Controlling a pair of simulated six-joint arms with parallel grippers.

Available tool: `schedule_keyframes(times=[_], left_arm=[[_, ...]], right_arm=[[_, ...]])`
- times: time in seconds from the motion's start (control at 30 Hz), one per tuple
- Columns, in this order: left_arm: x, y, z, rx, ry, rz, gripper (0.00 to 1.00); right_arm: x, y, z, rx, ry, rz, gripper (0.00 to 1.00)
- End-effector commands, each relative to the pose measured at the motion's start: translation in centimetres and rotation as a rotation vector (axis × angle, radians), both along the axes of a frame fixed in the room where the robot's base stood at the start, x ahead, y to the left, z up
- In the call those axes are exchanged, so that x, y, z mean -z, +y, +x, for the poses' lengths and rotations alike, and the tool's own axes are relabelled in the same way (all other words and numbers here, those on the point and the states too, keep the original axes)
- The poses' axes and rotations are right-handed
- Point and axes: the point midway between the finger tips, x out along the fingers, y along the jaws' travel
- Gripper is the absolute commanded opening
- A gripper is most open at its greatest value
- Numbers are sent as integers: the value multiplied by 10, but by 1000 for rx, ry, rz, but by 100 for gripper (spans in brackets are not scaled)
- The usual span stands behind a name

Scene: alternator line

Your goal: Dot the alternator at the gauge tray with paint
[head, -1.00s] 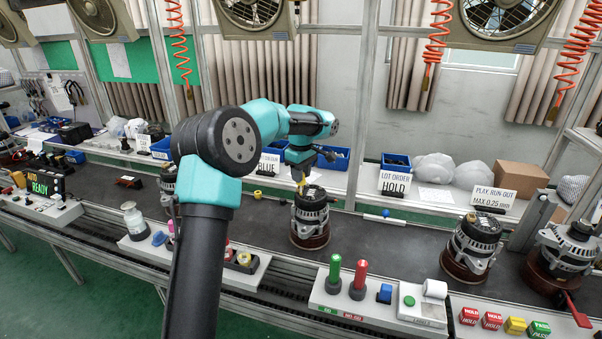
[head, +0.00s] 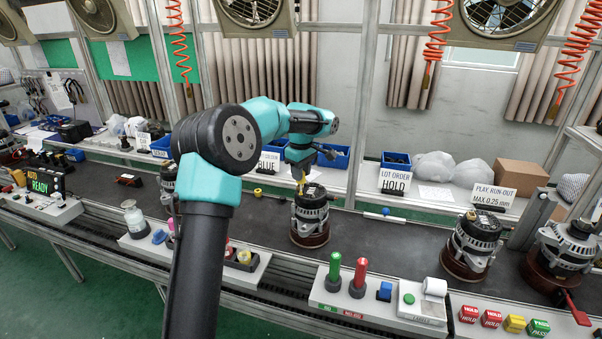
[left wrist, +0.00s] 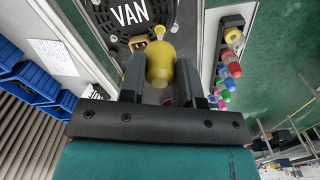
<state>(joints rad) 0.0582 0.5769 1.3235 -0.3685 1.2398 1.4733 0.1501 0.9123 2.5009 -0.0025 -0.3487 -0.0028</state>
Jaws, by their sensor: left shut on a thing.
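My left gripper (head: 300,176) is shut on a yellow paint marker (left wrist: 161,62), held tip down over an alternator. This alternator (head: 310,217) stands upright on a reddish-brown base on the dark belt, behind the gauge tray (head: 326,296). The tray holds a green and a red handled gauge. In the left wrist view the marker is between the two fingers, above the alternator's dark top (left wrist: 118,18), which bears the letters "VAN". I cannot tell whether the marker's tip touches it. My right gripper is not in view.
Other alternators stand on the belt at right (head: 472,245) and far right (head: 566,250), and one at left is partly hidden by my arm. A row of coloured markers (left wrist: 229,69) shows in the wrist view. Stamps (head: 491,318) lie at the front right. Blue bins line the back shelf.

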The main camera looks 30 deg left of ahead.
Motion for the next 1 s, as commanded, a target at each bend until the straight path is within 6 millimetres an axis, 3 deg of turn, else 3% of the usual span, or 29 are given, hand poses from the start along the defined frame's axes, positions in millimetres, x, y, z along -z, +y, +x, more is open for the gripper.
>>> schedule_keyframes(times=[0.7, 1.0], left_arm=[[-44, 0, 0, -1, -2, 0, 13], [-48, 0, 0, 0, -2, 0, 13]], right_arm=[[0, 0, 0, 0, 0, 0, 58], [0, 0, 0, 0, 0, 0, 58]])
